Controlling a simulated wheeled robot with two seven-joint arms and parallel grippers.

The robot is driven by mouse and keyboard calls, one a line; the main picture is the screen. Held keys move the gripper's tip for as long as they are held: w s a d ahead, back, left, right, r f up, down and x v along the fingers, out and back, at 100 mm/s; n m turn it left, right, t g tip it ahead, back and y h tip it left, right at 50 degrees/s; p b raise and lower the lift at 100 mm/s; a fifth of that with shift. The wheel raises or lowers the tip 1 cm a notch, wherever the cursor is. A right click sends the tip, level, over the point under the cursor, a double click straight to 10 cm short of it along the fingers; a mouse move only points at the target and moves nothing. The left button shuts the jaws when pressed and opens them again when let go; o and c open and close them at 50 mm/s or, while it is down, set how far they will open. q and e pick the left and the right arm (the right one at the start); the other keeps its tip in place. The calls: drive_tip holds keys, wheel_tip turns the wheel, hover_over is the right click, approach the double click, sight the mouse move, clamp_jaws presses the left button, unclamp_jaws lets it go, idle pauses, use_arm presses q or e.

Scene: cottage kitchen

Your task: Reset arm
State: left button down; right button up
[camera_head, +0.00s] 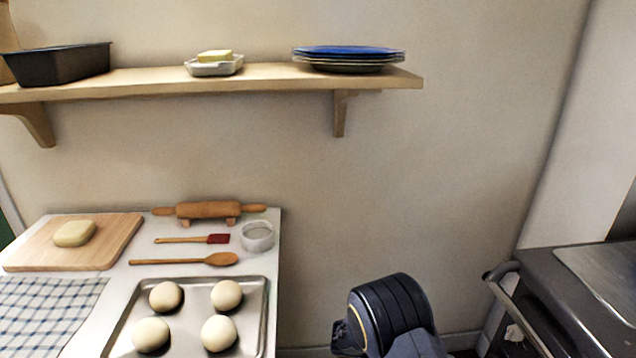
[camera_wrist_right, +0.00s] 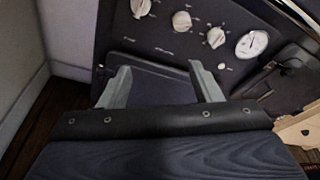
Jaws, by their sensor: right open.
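My right gripper (camera_wrist_right: 158,86) is open and empty in the right wrist view, its two grey fingers apart. It faces the dark front of a stove (camera_wrist_right: 180,40) with several knobs and a round dial. In the head view, a dark part of my right arm (camera_head: 385,315) shows at the bottom, between the work table and the stove (camera_head: 575,300); the gripper itself is not visible there. My left gripper is in neither view.
The table (camera_head: 265,260) holds a baking tray (camera_head: 187,300) with several dough balls, a wooden spoon (camera_head: 220,259), a brush, a rolling pin (camera_head: 208,209) and a cutting board (camera_head: 110,245). Above is a wall shelf (camera_head: 265,82) with plates. The gap between table and stove holds only my arm.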

drive_tip(key=s+d+r+m+g+y+p, duration=0.2)
drive_tip(key=s+r+m+g+y+p, duration=0.15)
drive_tip(key=s+r+m+y, duration=0.9)
drive_tip(key=s+a+r+m+t+y+p, duration=0.2)
drive_tip(key=s+a+r+m+t+y, duration=0.1)
drive_tip(key=s+r+m, duration=0.3)
drive_tip(key=s+a+r+m+t+y+p, duration=0.3)
drive_tip(key=s+a+r+m+t, duration=0.1)
drive_tip(key=s+r+m+t, duration=0.2)
drive_tip(key=shift+s+a+r+y, duration=0.3)
drive_tip(key=shift+s+y, duration=0.05)
drive_tip(key=shift+s, duration=0.25)
drive_tip(key=shift+m, duration=0.25)
